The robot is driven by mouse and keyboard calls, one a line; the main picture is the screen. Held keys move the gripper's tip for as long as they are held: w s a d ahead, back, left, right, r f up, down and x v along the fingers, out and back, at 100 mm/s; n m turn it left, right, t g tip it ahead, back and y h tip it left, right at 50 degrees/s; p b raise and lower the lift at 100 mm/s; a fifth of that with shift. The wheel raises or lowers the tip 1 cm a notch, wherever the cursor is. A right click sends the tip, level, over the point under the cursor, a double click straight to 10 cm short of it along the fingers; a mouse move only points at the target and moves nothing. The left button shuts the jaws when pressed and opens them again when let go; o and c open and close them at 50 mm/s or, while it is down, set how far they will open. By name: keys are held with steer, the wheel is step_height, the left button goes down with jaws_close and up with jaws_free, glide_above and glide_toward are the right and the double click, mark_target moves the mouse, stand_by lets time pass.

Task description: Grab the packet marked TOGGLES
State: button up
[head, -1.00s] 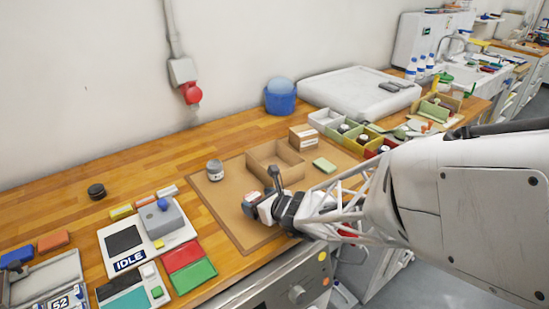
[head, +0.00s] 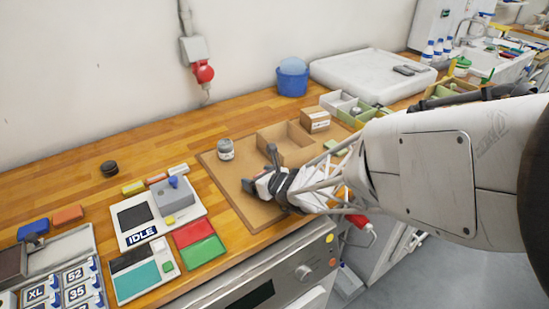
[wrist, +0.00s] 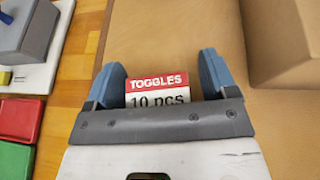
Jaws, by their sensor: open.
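The TOGGLES packet (wrist: 158,84) is a small box with a red band, white lettering and "10 pcs" on a white part. It lies on the brown mat (wrist: 130,33) in the wrist view, its lower part hidden behind the gripper body. In the head view my gripper (head: 261,172) is low over the mat, left of the open cardboard tray (head: 285,143). The packet is mostly hidden there.
A grey-lidded jar (head: 225,149) stands on the mat behind the gripper. A small carton (head: 315,120) stands behind the tray. To the left are the IDLE device (head: 135,238), the red and green panels (head: 203,250) and a tray of sized packets (head: 60,253).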

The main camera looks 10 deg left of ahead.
stand_by(0.3)
steer(key=c, duration=1)
steer(key=shift+r, duration=0.15)
steer(key=shift+r, duration=0.55)
step_height(320, 180, up, 2)
steer(key=shift+r, duration=0.1)
steer(key=s+d, duration=0.2)
steer(key=s, duration=0.2)
steer(key=s+d+r, duration=0.1)
steer(key=s+d, duration=0.2)
steer(key=s, duration=0.2)
steer(key=s+d, duration=0.3)
steer(key=s, duration=0.1)
steer(key=shift+s+d+r, duration=0.15)
steer(key=shift+s+r, duration=0.05)
steer(key=shift+s, duration=0.15)
